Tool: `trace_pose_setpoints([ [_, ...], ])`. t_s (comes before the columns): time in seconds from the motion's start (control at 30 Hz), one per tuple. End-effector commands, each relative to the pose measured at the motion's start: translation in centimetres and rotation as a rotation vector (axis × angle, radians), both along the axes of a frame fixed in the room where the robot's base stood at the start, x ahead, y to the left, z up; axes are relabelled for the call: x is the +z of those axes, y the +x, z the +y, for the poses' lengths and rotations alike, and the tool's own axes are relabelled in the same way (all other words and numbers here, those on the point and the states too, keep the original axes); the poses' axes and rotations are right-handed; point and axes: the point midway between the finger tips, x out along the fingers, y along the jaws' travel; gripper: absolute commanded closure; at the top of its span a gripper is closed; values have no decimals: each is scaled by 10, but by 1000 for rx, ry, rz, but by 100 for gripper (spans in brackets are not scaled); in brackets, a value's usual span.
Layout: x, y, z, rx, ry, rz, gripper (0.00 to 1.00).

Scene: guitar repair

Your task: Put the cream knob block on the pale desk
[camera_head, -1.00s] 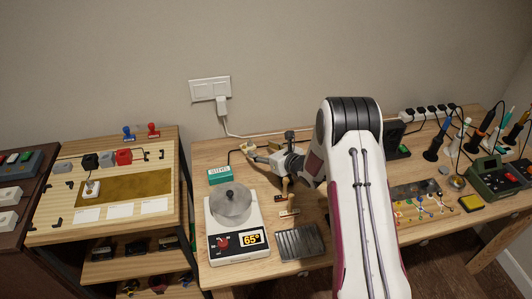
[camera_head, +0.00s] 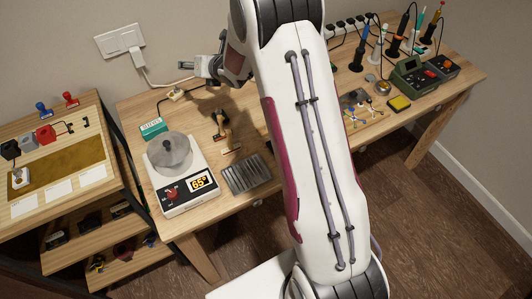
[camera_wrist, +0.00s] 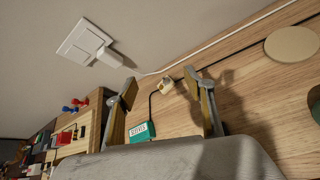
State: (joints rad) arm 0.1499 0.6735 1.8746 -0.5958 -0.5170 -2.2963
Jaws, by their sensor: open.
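A small cream block with a knob on top (camera_head: 20,178) sits upright on the brown mat of the pale wooden desk (camera_head: 87,175) at the left in the head view. My gripper (camera_head: 194,66) is over the back edge of the workbench, well to the right of that block. I cannot make out the cream knob block in the wrist view.
The wooden workbench (camera_head: 130,125) carries a scale (camera_head: 185,185) with a round metal pot, a green box (camera_head: 153,129), a cream plug piece (camera_head: 178,93) with cords, and a ribbed grey tray (camera_head: 246,174). Red and black blocks stand on the left desk.

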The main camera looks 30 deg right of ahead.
Motion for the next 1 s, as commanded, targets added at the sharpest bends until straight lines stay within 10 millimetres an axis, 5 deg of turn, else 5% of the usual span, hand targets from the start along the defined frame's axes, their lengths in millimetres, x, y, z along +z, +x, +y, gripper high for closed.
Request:
trace_pose_setpoints([
  [0.4, 80, -53, -15, -354, 324, 110, 47],
  [1.0, 156, -171, -21, -872, 838, 211, 47],
])
